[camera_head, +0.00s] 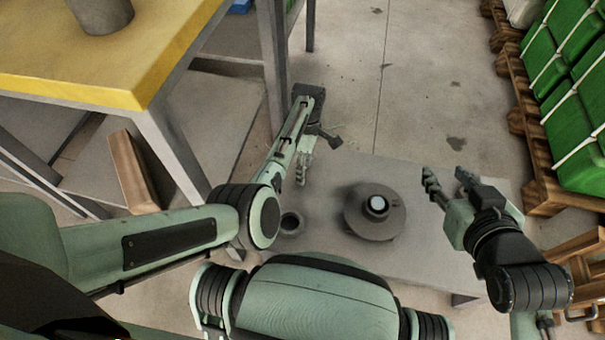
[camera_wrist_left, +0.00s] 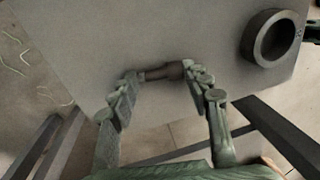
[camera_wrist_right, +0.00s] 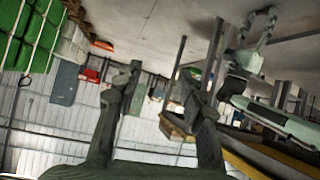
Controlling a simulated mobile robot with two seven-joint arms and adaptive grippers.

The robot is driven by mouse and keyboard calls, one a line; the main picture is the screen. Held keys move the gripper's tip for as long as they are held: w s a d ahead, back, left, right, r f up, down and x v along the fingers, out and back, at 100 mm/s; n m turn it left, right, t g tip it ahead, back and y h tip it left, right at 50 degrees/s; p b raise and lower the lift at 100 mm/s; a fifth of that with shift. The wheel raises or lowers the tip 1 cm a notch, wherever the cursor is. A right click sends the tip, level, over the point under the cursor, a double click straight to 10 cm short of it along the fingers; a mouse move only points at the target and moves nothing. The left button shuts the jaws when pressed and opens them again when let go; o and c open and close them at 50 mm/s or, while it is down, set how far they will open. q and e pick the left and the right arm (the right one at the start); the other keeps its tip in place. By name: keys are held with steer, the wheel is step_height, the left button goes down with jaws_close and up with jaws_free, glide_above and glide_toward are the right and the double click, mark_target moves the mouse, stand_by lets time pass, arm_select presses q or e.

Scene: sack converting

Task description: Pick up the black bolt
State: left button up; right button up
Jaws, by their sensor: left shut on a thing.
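The black bolt (camera_wrist_left: 160,72) shows in the left wrist view as a dark, short rod with a thicker right end. It lies crosswise between the fingertips of my left gripper (camera_wrist_left: 158,82), which is shut on it. It is over the grey table top close to an edge; I cannot tell if it touches the surface. In the head view my left gripper (camera_head: 302,174) points down at the table's far left part, and I cannot make out the bolt there for certain. My right gripper (camera_head: 448,178) is open and empty, above the table's right side; its spread fingers show in the right wrist view (camera_wrist_right: 162,85).
The low grey table (camera_head: 330,240) carries a round dark flanged part (camera_head: 376,222) and a small ring (camera_head: 291,223). A yellow-topped bench (camera_head: 120,85) stands at the left. Green sacks on pallets (camera_head: 575,150) line the right. The floor beyond the table is clear.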

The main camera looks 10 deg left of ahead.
arm_select(q)
steer(key=c, duration=0.3)
